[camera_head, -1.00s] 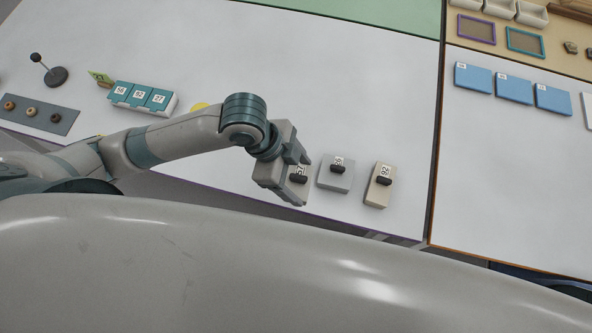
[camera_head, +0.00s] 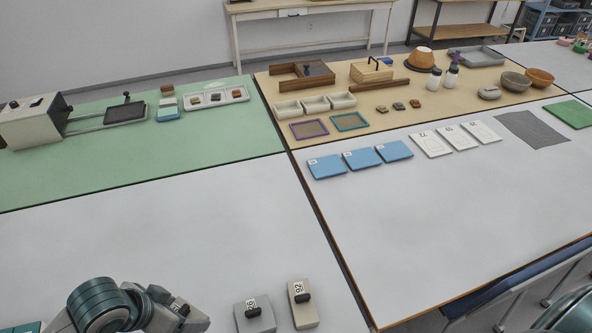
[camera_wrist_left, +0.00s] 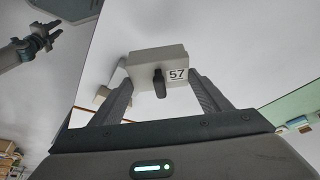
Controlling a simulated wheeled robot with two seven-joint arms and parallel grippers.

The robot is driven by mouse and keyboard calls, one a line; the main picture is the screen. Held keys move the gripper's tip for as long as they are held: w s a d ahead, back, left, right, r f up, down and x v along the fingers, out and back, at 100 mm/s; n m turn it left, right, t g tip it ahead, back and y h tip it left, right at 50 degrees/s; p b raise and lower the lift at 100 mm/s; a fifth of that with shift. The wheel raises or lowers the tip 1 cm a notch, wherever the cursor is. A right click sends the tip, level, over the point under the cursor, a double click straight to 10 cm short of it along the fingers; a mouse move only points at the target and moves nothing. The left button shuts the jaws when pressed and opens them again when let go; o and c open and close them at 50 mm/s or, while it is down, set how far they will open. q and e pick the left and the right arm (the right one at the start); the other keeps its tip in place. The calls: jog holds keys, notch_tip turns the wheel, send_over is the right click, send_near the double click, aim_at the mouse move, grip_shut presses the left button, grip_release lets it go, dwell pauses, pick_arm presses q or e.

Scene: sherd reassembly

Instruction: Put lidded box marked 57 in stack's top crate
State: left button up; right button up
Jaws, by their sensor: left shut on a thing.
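My left gripper (camera_head: 182,316) is at the bottom left of the head view, partly cut off by the frame. In the left wrist view it is shut on the pale lidded box marked 57 (camera_wrist_left: 150,60), which sits between its two fingers with its dark handle and label facing the camera. I cannot make this box out in the head view. A grey lidded box marked 26 or similar (camera_head: 255,318) and a beige box marked 92 or similar (camera_head: 304,312) stand to the right of the gripper. My right gripper (camera_wrist_left: 48,38) seems to show small at the wrist view's upper left; its jaws are unclear. I cannot identify the crate stack.
Blue panels (camera_head: 361,159) and white numbered cards (camera_head: 457,137) lie on the right white table (camera_head: 400,240). Three small cream trays (camera_head: 315,104) stand on the tan table. Dark bins (camera_head: 570,24) fill a far shelf. Much of the near white tables is clear.

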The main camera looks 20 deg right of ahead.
pick_arm(q)
jog(key=w+a+r+n+t+y+b, duration=0.1)
jog(key=w+a+n+y+b, duration=0.1)
jog(key=w+a+n, duration=0.6)
jog(key=shift+w+a+r+n+t+y+b, duration=0.2)
jog(key=shift+w+n+t+y+b, duration=0.15)
jog(key=shift+n+y, duration=0.45)
jog(key=shift+s, duration=0.1)
